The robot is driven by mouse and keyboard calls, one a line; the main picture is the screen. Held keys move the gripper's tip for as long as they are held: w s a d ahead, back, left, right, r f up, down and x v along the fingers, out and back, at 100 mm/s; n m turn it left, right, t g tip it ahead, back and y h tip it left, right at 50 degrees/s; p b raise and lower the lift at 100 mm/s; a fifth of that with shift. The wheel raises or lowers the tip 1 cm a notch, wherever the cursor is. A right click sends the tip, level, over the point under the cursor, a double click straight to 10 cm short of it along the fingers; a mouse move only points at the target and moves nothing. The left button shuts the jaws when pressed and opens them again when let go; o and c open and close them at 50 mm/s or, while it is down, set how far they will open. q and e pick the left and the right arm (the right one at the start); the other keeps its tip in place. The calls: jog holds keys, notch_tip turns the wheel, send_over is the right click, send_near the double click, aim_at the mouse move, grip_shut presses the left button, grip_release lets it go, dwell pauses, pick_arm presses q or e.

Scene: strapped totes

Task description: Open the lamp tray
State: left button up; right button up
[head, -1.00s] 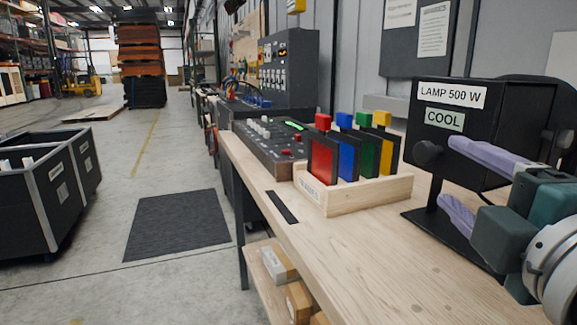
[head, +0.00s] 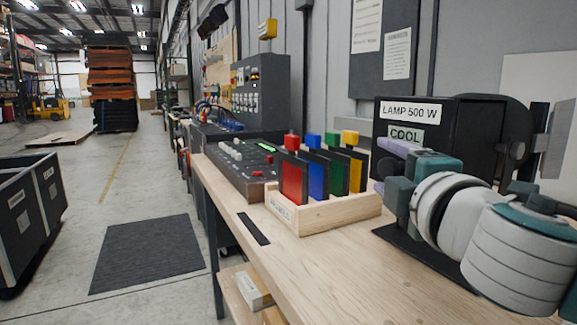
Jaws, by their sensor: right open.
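The lamp housing (head: 455,112) is a black box on the bench at right, labelled "LAMP 500 W" (head: 397,109) and "COOL" (head: 405,134). A round black knob (head: 512,151) shows on its right part. My right gripper (head: 381,168) has purple fingers, spread apart with nothing seen between them. It is in front of the lamp's lower left part, just under the "COOL" label. My gripper and wrist hide much of the lamp's lower front, and I cannot tell whether the fingers touch it. No separate tray can be made out. My left gripper is not in view.
A wooden rack (head: 330,210) with red, blue, green and yellow filter panels stands left of the lamp. A control console (head: 235,165) is behind it. A dark mat (head: 148,253) and a black bin (head: 35,205) are on the floor.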

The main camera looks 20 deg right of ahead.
jog(key=shift+c, duration=0.4)
grip_shut()
dwell(0.9)
